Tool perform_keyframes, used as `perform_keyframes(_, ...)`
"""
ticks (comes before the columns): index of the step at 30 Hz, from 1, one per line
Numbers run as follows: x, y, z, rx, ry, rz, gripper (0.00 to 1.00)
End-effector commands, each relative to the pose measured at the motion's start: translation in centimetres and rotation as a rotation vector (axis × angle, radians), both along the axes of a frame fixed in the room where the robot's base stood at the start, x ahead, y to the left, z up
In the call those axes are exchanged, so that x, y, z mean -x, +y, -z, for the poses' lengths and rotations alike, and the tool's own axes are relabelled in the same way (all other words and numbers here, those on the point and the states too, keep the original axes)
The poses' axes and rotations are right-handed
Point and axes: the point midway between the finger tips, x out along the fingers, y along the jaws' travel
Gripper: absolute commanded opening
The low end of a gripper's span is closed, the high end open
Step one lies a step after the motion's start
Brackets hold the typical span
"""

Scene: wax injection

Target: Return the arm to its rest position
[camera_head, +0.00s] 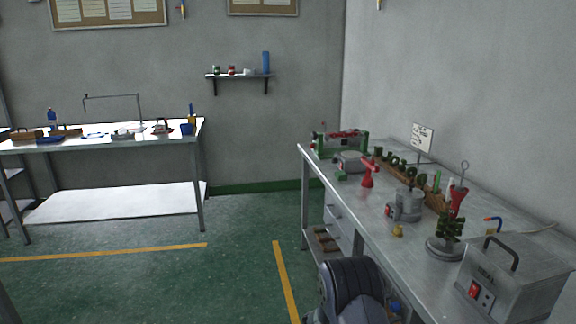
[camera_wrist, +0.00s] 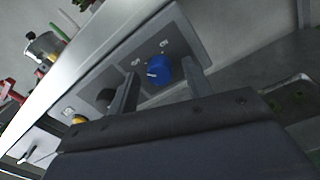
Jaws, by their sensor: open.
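My gripper (camera_wrist: 160,72) shows in the wrist view with its two fingers apart. A blue knob (camera_wrist: 158,70) on a grey panel (camera_wrist: 187,40) under the table edge appears between the fingertips. The fingers show no visible contact with the knob; I cannot tell how far in front of it they are. In the head view, my dark arm is low at the centre right, beside the right workbench (camera_head: 318,178). My fingers cannot be made out there.
The right workbench carries a grey box machine (camera_head: 517,284), a small green tree on a round base (camera_head: 445,246), a metal pot (camera_head: 408,205) and a red stand (camera_head: 368,174). Another table (camera_head: 150,138) stands at the back left. The green floor (camera_head: 240,230) between them is clear.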

Motion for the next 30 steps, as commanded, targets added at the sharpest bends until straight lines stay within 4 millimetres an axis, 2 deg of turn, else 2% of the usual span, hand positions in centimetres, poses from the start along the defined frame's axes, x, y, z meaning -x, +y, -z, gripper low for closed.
perform_keyframes(11,0.0,0.1,0.0,-0.049,-0.248,-0.001,0.48)
perform_keyframes(13,0.2,1.1,0.1,-0.049,-0.244,-0.004,0.48)
perform_keyframes(18,0.4,1.9,0.1,-0.048,-0.243,-0.001,0.48)
perform_keyframes(30,0.5,1.9,0.1,-0.049,-0.241,0.001,0.48)
